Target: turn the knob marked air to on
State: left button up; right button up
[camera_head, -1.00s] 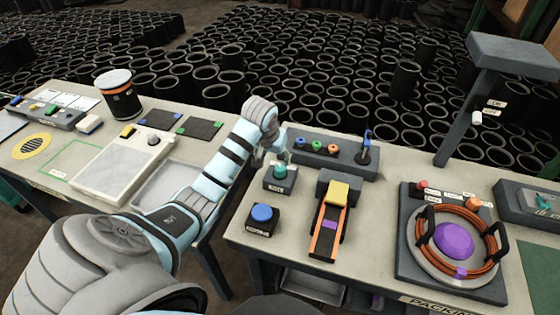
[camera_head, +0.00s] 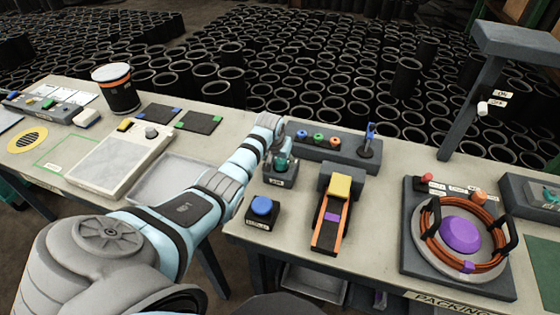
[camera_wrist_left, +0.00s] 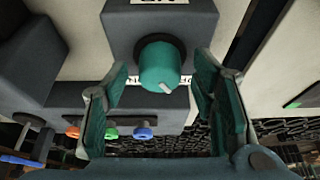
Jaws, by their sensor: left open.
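The teal knob (camera_head: 281,163) sits on a small dark box with a label too small to read in the head view. My left gripper (camera_head: 279,152) is at the knob. In the wrist view its two teal fingers (camera_wrist_left: 160,92) are open, one on each side of the knob with gaps showing. My right gripper is not in view.
A blue button box (camera_head: 262,207) stands in front of the knob box. A grey panel (camera_head: 338,151) with small coloured knobs and a blue lever is behind. A slide with a yellow block (camera_head: 340,186) is to the right, then a coil of orange hose (camera_head: 432,240).

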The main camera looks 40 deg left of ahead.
pick_arm(q)
jog(key=c, duration=1.1)
jog(key=shift+m, duration=0.4)
jog(key=shift+a+m+h, duration=0.1)
jog(key=shift+m+h, duration=0.2)
jog(key=shift+m, duration=0.2)
jog(key=m+h, duration=0.1)
jog(key=m, duration=0.1)
jog(key=shift+f+m+b, duration=0.1)
jog(key=shift+m+b, duration=0.2)
jog(key=shift+b, duration=0.05)
jog(key=shift+a+f+m+b, duration=0.1)
jog(key=shift+m+b, duration=0.25)
jog(key=shift+m, duration=0.15)
jog(key=m+h+b, duration=0.1)
jog(key=m+b, duration=0.1)
jog(key=b, duration=0.2)
jog(key=m+h+b, duration=0.1)
jog(key=m+b, duration=0.2)
jog(key=shift+f+g+b, duration=0.1)
jog(key=shift+g+b, duration=0.2)
jog(key=shift+b, duration=0.1)
jog(key=shift+r+m+g+h+b, duration=0.3)
jog(key=shift+m+h+b, duration=0.1)
jog(key=shift+m+b, duration=0.6)
